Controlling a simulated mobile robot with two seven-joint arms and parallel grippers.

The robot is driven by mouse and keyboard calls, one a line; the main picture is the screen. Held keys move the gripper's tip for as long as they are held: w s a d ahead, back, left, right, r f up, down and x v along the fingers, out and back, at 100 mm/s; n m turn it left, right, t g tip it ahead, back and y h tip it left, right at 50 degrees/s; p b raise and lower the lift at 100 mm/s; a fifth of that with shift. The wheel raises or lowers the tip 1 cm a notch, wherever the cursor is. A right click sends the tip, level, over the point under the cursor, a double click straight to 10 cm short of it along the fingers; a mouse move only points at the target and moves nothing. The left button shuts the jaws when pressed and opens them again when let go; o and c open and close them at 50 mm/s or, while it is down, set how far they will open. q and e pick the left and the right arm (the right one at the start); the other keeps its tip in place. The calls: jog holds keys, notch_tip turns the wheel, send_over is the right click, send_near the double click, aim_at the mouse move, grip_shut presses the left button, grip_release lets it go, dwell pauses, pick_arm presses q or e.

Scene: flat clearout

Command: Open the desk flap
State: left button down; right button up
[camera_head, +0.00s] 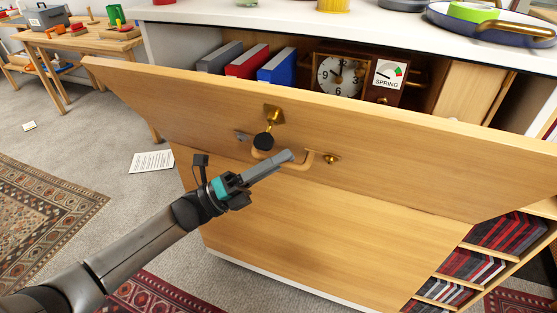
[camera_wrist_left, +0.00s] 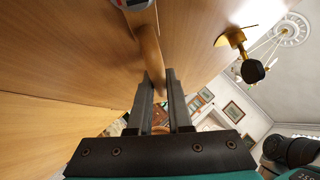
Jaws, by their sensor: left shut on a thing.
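The desk flap (camera_head: 390,130) is a wide light-wood panel. It leans outward at the top, partly open, with a gap to the compartment behind it. A wooden bar handle (camera_head: 303,164) is on its front. My left gripper (camera_head: 287,157) is at this handle, shut on it; the fingers hide part of the bar. In the left wrist view the handle (camera_wrist_left: 149,48) runs down between the two dark fingers of my left gripper (camera_wrist_left: 161,80). A brass fitting with a black knob (camera_head: 263,141) sits just above the handle. My right gripper is not in view.
Behind the flap stand grey, red and blue binders (camera_head: 277,67), a clock (camera_head: 340,75) and a season dial (camera_head: 389,74). A pan (camera_head: 490,22) is on the white top. Shelves with dark red folders (camera_head: 507,232) are at lower right. Carpeted floor lies left.

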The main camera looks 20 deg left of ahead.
pick_arm(q)
jog(key=shift+d, duration=0.1)
jog(key=c, duration=0.8)
grip_release()
jog(key=shift+c, duration=0.2)
jog(key=v, duration=1.5)
jog(key=shift+f, duration=0.1)
jog(key=shift+c, duration=0.3)
